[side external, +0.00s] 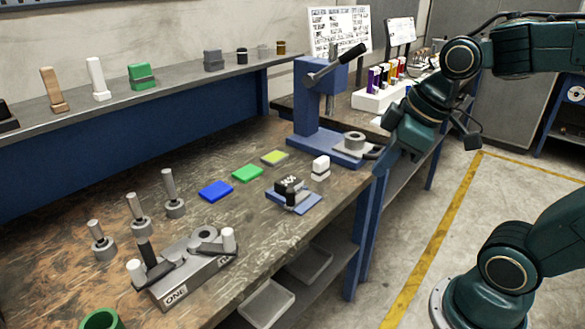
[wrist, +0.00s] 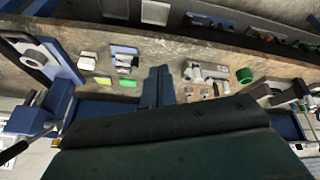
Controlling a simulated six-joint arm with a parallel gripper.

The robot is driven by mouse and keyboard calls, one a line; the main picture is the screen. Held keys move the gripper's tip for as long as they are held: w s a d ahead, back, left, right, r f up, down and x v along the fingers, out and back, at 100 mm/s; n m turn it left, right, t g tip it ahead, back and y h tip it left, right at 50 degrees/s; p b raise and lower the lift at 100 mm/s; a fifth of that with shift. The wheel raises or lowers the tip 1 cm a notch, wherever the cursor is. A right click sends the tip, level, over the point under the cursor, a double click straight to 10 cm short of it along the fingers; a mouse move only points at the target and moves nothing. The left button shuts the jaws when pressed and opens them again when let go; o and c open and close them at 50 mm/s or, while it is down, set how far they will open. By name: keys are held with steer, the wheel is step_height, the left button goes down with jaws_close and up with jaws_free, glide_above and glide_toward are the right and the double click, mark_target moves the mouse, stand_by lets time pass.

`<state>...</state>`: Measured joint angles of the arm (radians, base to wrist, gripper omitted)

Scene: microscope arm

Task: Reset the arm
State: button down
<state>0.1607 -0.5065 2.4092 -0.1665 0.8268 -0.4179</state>
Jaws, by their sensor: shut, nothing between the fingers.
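My gripper (wrist: 158,82) shows in the wrist view as two blue fingers close together, shut and empty, with the bench behind them. In the side view my arm comes in from the right, folded, with its wrist low by the bench's right edge near the blue press (side external: 318,135). The fingertips are hard to make out there. No object is held.
The bench (side external: 120,190) holds a grey ONE fixture (side external: 190,275), several pegs, blue (side external: 216,191), green (side external: 247,173) and yellow (side external: 274,157) pads, a black-topped block (side external: 290,187) and a white block (side external: 320,167). A rack (side external: 378,96) stands behind. Floor at right is open.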

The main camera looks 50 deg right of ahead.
steer(key=shift+s+a+r+m+t+h, duration=0.1)
steer(key=shift+s+m+t, duration=0.05)
steer(key=shift+s+m, duration=0.7)
steer(key=shift+s+a+r+m+t+h, duration=0.1)
steer(key=shift+s+r+m, duration=0.05)
steer(key=shift+s+m, duration=0.7)
steer(key=shift+s+a+r+m+t+h, duration=0.15)
steer(key=shift+s+m, duration=0.45)
steer(key=shift+s, duration=0.45)
